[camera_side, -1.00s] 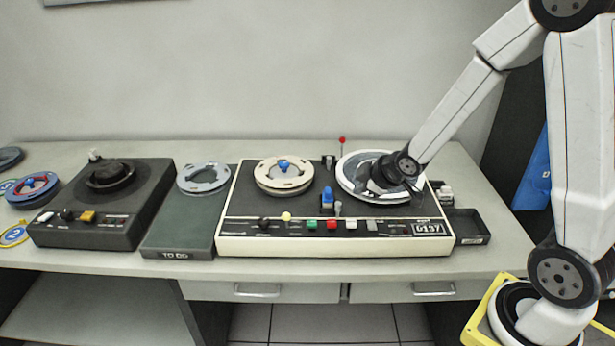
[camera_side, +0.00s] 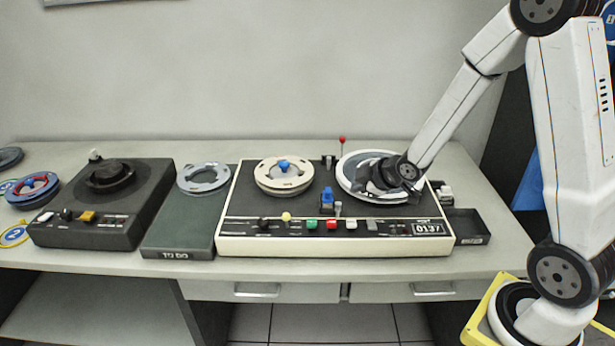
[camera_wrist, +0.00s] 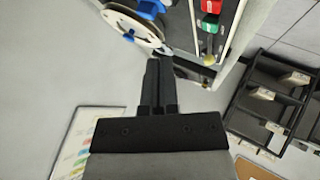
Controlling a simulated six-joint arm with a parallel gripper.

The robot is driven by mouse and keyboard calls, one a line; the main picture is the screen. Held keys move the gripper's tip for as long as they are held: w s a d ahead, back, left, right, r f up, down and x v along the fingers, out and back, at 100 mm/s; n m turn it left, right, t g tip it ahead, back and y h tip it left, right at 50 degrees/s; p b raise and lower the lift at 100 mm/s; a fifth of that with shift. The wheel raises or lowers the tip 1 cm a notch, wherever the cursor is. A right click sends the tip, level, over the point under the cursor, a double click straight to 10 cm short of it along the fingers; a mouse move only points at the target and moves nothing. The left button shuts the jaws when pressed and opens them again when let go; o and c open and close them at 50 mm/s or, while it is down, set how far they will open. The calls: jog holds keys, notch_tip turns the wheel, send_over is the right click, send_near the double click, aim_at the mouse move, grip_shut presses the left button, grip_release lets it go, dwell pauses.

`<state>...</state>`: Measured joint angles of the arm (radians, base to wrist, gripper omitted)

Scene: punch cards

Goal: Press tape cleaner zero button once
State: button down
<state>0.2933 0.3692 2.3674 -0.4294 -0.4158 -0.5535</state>
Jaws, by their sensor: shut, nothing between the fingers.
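The tape machine (camera_side: 235,230) is a cream-edged deck with a dark top and a counter (camera_side: 427,229) reading 0137. Its front row holds a black knob (camera_side: 264,224), then yellow (camera_side: 286,216), green (camera_side: 312,225), red (camera_side: 331,225), white (camera_side: 351,225) and grey (camera_side: 371,226) controls. I cannot read which is the zero button. My gripper (camera_side: 372,188) is over the right-hand reel (camera_side: 350,163), behind the control row. Whether it touches the reel is unclear. In the wrist view my gripper's fingers (camera_wrist: 160,68) are together and empty, with part of the deck (camera_wrist: 245,35) at the upper right.
A cream reel (camera_side: 262,180) with a blue hub and a blue-topped lever (camera_side: 327,196) stand left of my gripper. A red-tipped post (camera_side: 342,141) rises behind. A dark tray (camera_side: 470,224) adjoins the right side. A black machine (camera_side: 70,233) stands far left.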

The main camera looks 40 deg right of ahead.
aim_at(350, 220)
jog(key=shift+f, duration=3.9)
jog(key=shift+f, duration=1.25)
dwell(0.7)
jog(key=shift+r, duration=1.25)
jog(key=shift+r, duration=0.15)
jog(key=shift+r, duration=2.35)
